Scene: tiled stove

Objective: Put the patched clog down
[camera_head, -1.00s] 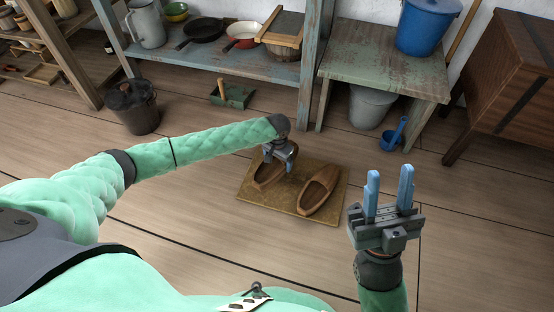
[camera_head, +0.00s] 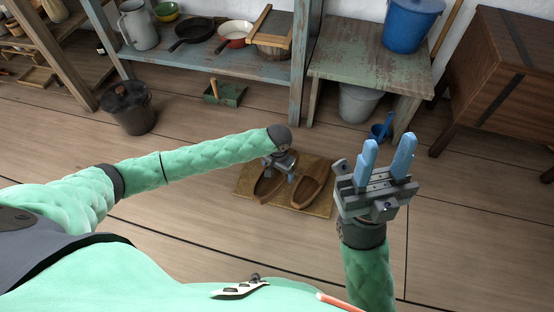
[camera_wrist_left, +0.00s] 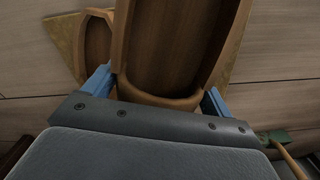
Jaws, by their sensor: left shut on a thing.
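My left gripper (camera_head: 280,167) is shut on the near-left brown wooden clog (camera_head: 268,189), gripping it by its end at the back of the mat. In the left wrist view this clog (camera_wrist_left: 175,50) fills the space between the blue fingers. No patch can be made out on it. A second brown clog (camera_head: 313,182) lies right beside it, and shows at the left of the left wrist view (camera_wrist_left: 96,45). Both are over a tan mat (camera_head: 307,210); I cannot tell whether the held clog touches it. My right gripper (camera_head: 386,165) is open and empty, right of the mat.
A dark lidded bucket (camera_head: 128,108) stands on the floor at left. A shelf with pans (camera_head: 195,33) is at the back. A green dustpan (camera_head: 225,94), a grey bucket (camera_head: 358,103) and a blue scoop (camera_head: 381,131) are behind the mat. The floor in front is clear.

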